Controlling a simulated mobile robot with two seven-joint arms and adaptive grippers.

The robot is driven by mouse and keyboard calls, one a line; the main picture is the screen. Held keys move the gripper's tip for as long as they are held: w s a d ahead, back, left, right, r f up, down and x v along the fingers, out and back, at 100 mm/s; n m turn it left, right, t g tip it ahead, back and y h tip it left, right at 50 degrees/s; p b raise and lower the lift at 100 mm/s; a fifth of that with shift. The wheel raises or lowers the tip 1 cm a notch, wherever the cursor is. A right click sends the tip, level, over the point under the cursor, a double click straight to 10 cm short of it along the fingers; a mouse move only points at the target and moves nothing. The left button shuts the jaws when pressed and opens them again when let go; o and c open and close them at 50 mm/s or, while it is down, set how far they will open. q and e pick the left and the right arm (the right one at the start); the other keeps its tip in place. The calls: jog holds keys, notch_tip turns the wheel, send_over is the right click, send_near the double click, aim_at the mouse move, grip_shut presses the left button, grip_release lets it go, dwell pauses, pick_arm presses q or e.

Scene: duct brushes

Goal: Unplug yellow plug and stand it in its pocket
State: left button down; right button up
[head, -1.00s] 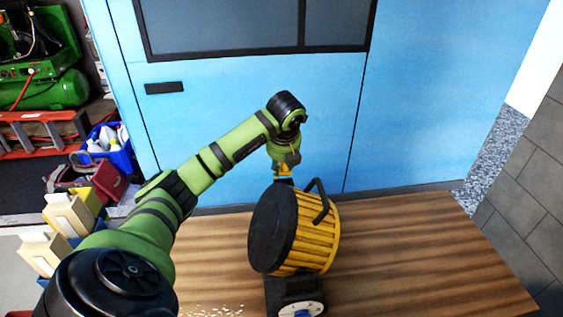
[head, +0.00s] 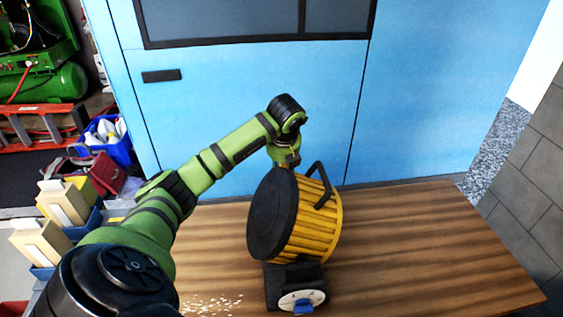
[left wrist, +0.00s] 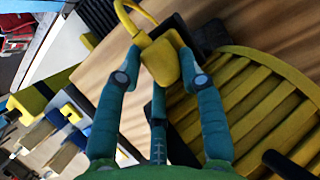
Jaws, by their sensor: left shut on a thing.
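The yellow plug (left wrist: 160,60) fills the middle of the left wrist view, with a yellow cable (left wrist: 128,22) looping from its far end. My left gripper (left wrist: 160,80) is shut on it, one finger on each side. In the head view the left gripper (head: 287,158) is beyond the yellow and black drum (head: 318,232), and its fingertips are largely hidden. A black block (left wrist: 207,38) lies just beyond the plug; I cannot tell whether they touch. I cannot make out the plug's pocket. My right gripper is not in view.
The drum rests on a wooden table (head: 430,250), with a black handle (head: 320,182) near my gripper. Below it is a white disc (head: 290,302) with a blue piece. A blue wall (head: 250,100) stands behind. Small boxes (head: 63,203) are at left. The table's right side is clear.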

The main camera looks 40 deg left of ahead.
pick_arm(q)
jog(key=c, duration=0.7)
grip_release()
jog(key=shift+f, duration=0.25)
jog(key=w+a+r+p+v, duration=0.1)
jog(key=p+v, duration=0.3)
jog(key=v, duration=1.3)
jog(key=shift+a, duration=0.4)
jog(key=shift+w, duration=0.2)
